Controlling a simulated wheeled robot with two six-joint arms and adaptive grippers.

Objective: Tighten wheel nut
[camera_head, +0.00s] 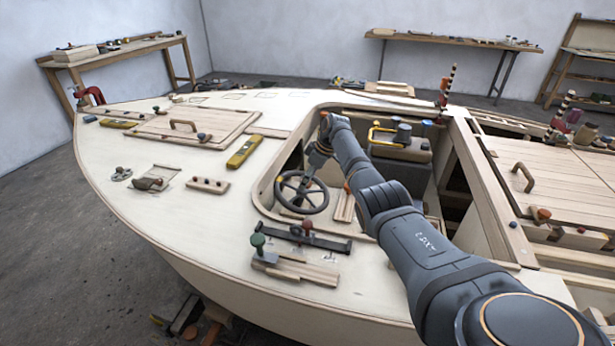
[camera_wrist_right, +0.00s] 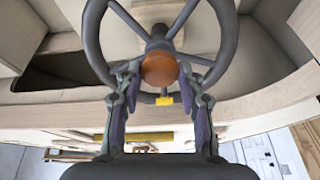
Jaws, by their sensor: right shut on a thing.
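The dark steering wheel (camera_head: 278,194) sits in the cockpit opening of the plywood hull. Its spokes and rim also show in the right wrist view (camera_wrist_right: 95,42). My right gripper (camera_head: 308,178) reaches down to the wheel from above. In the right wrist view its two fingers (camera_wrist_right: 160,76) are on either side of the nut, shut on it. In the head view the gripper hides the nut. A small yellow piece (camera_wrist_right: 165,101) shows just below the nut in the wrist view. My left gripper is not in view.
The cockpit's pale rim (camera_head: 262,190) surrounds the wheel closely. A dark bar clamp (camera_head: 305,237) lies on the front deck near wood strips. A yellow level (camera_head: 244,152) and a wooden block with pegs (camera_head: 207,185) lie on the deck left of the cockpit.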

